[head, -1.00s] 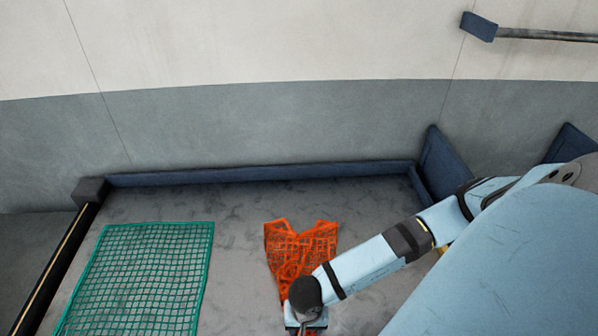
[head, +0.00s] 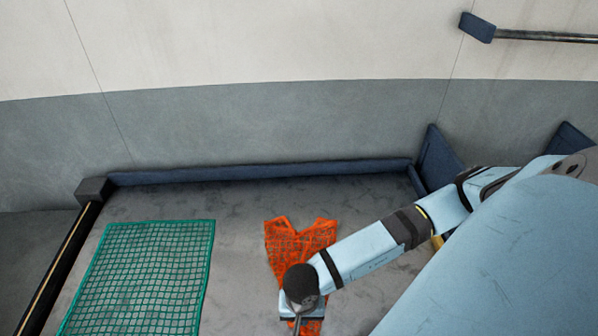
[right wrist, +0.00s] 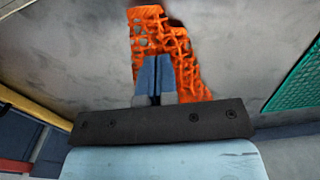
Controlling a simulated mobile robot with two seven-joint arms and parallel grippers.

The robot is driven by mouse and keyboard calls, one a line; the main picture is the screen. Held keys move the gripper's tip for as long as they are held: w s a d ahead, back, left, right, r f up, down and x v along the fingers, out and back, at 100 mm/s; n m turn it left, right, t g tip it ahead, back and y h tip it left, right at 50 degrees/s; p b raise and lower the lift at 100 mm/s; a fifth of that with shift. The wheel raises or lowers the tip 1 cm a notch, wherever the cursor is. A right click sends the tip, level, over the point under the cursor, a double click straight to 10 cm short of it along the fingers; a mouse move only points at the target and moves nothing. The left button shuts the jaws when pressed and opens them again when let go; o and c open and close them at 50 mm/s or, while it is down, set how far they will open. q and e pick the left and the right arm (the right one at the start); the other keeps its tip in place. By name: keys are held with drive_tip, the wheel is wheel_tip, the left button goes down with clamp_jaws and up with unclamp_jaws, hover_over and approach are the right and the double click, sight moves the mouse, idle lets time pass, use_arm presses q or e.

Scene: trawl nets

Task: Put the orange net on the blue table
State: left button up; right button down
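The orange net (head: 296,240) lies bunched on a grey surface, with a V-shaped notch in its far edge. My right gripper (head: 302,318) is over its near part and hides some of it. In the right wrist view, the two blue fingers of my right gripper (right wrist: 155,70) are together, with the orange net (right wrist: 188,72) gathered at and around their tips. They appear to pinch it. My left gripper is not in view. No table that is clearly blue shows.
A green net (head: 145,275) lies flat on the grey surface, left of the orange net. A dark blue rim (head: 260,174) runs along the far edge, before a wall. A dark rail (head: 62,265) bounds the left side. Bare surface separates the nets.

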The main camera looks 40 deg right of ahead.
drive_tip(key=w+f, duration=0.2)
drive_tip(key=w+d+f, duration=0.1)
drive_tip(key=w+f, duration=0.1)
drive_tip(key=shift+d, duration=0.1)
drive_tip(key=shift+f, duration=0.6)
